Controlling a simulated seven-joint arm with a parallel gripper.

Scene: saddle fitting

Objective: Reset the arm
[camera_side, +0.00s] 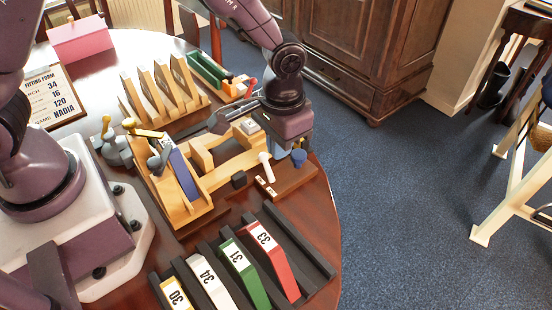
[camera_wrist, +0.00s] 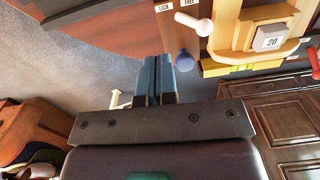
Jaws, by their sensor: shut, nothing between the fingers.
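My gripper (camera_side: 280,149) hangs over the right end of the wooden fixture (camera_side: 222,172), near the table's right edge; its pale blue fingers are partly hidden by the hand. In the wrist view the two blue fingers (camera_wrist: 157,78) are together with nothing between them. A blue knob (camera_side: 298,158) is close beside the fingers; it also shows in the wrist view (camera_wrist: 184,61). The fixture's white lever (camera_side: 266,167) stands near the gripper, and the wrist view shows it (camera_wrist: 194,23) by the LOCK and FREE labels. A block marked 20 (camera_wrist: 270,38) sits on the fixture.
A rack at the front holds numbered pieces, including red 33 (camera_side: 274,262) and green 31 (camera_side: 245,273). A wooden slatted rack (camera_side: 163,92), a green tray (camera_side: 208,70), a pink box (camera_side: 81,40) and a fitting form (camera_side: 52,96) stand behind. Open floor lies right of the table.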

